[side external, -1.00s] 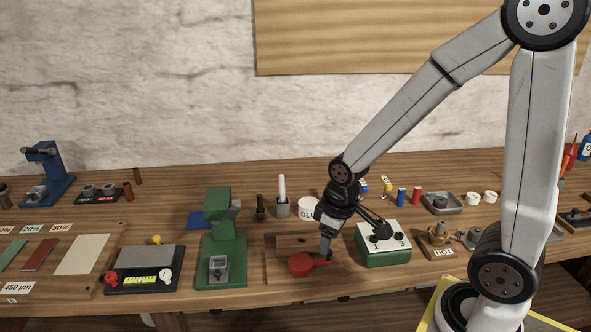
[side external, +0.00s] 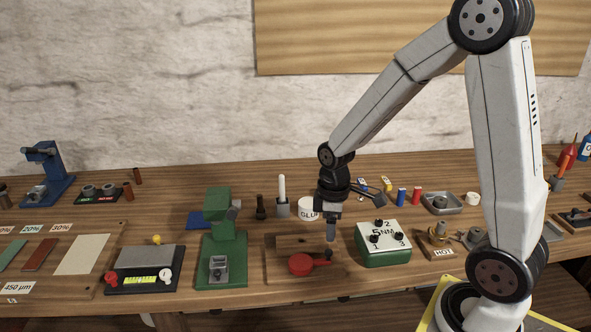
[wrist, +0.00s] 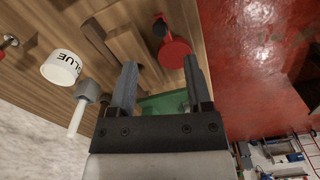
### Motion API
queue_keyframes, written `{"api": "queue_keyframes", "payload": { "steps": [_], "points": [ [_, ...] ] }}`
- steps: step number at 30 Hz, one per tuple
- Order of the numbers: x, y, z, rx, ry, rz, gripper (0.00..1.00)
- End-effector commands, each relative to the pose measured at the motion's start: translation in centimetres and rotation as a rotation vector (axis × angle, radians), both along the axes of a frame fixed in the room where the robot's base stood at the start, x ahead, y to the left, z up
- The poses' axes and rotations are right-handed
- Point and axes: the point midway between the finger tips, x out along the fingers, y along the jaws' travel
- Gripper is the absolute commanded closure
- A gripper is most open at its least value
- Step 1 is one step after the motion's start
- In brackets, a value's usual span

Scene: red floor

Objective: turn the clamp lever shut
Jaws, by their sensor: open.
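The clamp lever (side external: 302,264) is a red round disc with a short red arm ending in a black knob (side external: 328,254). It lies on a wooden board, with the arm pointing right in the side view. In the wrist view the red disc (wrist: 175,54) and the black knob (wrist: 160,28) lie beyond the fingertips. My gripper (side external: 331,238) points down above the knob, apart from it as far as I can tell. In the wrist view my gripper (wrist: 160,78) has its two fingers spread, with nothing between them.
A green block marked 5NM (side external: 383,244) with black knobs stands close right of the lever. A green press (side external: 221,245) stands to its left. A white GLUE pot (side external: 309,209) is behind. The bench front edge is near the lever.

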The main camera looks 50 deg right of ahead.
Motion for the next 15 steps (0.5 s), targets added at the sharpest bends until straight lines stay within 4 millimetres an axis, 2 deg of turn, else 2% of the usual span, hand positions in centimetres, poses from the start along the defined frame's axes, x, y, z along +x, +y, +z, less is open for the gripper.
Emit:
{"api": "queue_keyframes", "payload": {
  "steps": [15],
  "points": [
    [-0.1, 0.0, -5.0, 0.001, 0.002, -0.001, 0.36]
  ]
}}
